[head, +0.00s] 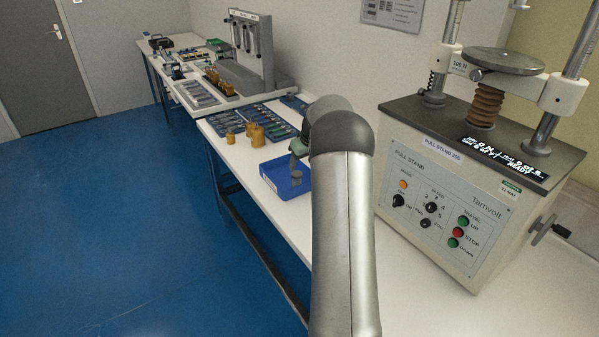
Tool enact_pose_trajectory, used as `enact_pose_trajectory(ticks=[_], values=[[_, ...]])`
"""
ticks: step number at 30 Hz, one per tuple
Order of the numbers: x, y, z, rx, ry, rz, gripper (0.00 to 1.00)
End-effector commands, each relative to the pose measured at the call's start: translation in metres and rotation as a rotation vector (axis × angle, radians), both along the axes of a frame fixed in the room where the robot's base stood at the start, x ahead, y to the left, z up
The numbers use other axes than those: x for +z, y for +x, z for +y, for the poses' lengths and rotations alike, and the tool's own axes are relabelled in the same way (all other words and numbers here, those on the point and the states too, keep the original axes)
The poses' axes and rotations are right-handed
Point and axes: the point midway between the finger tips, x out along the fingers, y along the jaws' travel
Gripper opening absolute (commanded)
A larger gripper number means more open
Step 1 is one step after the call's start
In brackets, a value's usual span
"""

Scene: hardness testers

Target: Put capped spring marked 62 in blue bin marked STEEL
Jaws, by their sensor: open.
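A blue bin (270,175) sits on the white bench, left of my arm; its marking is too small to read and its right side is hidden by my arm. My gripper (296,173) hangs over the bin, partly hidden by my own arm link. It is open, and I see nothing held in it. I cannot make out the capped spring marked 62, and the inside of the bin is mostly hidden.
Brass-coloured cylinders (257,136) stand just behind the bin. A dark tray of small parts (268,120) lies beyond them. A large pull stand (450,190) fills the bench at right. A grey multi-column instrument (250,50) stands farther back.

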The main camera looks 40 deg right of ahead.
Motion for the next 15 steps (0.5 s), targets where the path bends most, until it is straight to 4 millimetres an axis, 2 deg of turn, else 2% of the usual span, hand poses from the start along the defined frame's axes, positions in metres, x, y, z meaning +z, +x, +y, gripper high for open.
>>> enact_pose_trajectory(ticks=[3, 11, 14, 15], values=[[0.013, -0.006, 0.0, -0.001, -0.001, -0.001, 0.56], [0.023, -0.009, 0.006, 0.003, 0.002, 0.002, 0.56], [0.035, -0.012, 0.038, 0.015, 0.012, 0.019, 0.56], [0.042, -0.016, 0.061, 0.024, 0.018, 0.032, 0.56]])
